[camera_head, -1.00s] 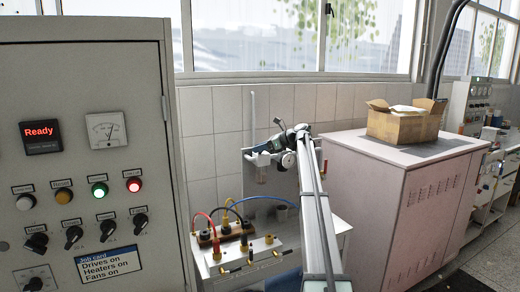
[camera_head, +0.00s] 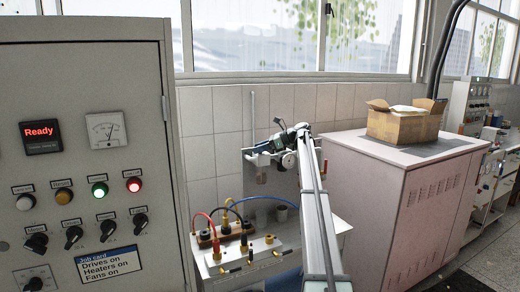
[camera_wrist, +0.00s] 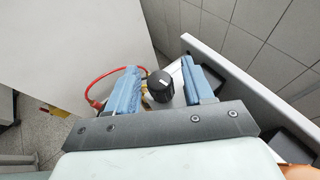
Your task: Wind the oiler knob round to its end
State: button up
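A round black knob (camera_wrist: 160,86) with a pale mark on its top shows in the wrist view, with some yellow beside it. My gripper (camera_wrist: 159,68) is open, with one blue finger on each side of the knob. A narrow gap shows between the knob and each finger, so I see no grip on it. In the head view my gripper (camera_head: 262,154) is near the tiled wall, above the bench panel. There the knob is too small or hidden to make out, and the oiler's body cannot be told clearly.
A panel with sockets (camera_head: 254,262) and red, yellow and blue cables stands below my gripper. A grey control cabinet (camera_head: 150,75) is on the left. A pinkish cabinet (camera_head: 365,180) with an open cardboard box (camera_head: 405,125) is on the right. A red cable (camera_wrist: 92,84) curves beside the left finger.

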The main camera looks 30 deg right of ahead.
jog(key=v, duration=1.3)
jog(key=shift+s+d+r, duration=0.2)
jog(key=shift+d, duration=0.1)
